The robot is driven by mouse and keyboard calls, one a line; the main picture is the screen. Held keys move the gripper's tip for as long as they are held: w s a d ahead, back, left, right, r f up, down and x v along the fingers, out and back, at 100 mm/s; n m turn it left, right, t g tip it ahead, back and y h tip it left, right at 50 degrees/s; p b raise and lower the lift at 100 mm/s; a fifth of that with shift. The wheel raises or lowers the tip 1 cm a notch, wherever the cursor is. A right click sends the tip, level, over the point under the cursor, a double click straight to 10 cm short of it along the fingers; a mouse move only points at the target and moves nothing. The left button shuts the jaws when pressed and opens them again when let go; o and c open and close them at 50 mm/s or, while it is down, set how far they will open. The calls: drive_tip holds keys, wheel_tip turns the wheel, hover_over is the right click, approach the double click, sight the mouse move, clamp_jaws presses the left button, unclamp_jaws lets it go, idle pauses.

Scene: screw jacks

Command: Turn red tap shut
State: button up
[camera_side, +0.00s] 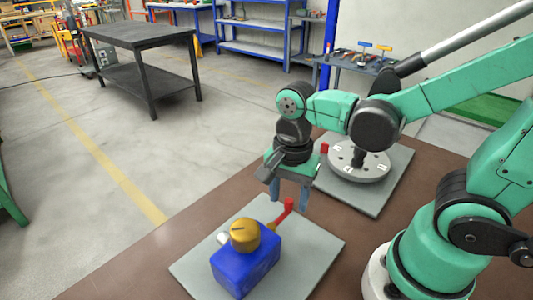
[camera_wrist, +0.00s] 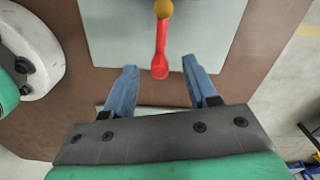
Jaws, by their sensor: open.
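The red tap handle (camera_side: 283,215) sticks out to the upper right from a gold knob (camera_side: 244,236) on a blue box-shaped body (camera_side: 245,268). My gripper (camera_side: 290,200) points down above the handle's outer end, with its two blue fingers apart and nothing held. In the wrist view the red handle (camera_wrist: 161,45) runs down from a gold part (camera_wrist: 163,8) at the top edge. Its rounded end lies between the two open fingertips (camera_wrist: 160,66), with a gap on each side. I cannot tell the exact height between fingertips and handle.
The blue body stands on a grey plate (camera_side: 190,270) on a brown table (camera_side: 130,265). Behind my gripper, a second plate (camera_side: 378,205) carries a round grey disc (camera_side: 345,175) with white marks. A small red piece (camera_side: 324,148) shows near it. The brown surface at front left is clear.

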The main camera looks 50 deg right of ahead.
drive_tip(key=shift+f, duration=0.2)
clamp_jaws()
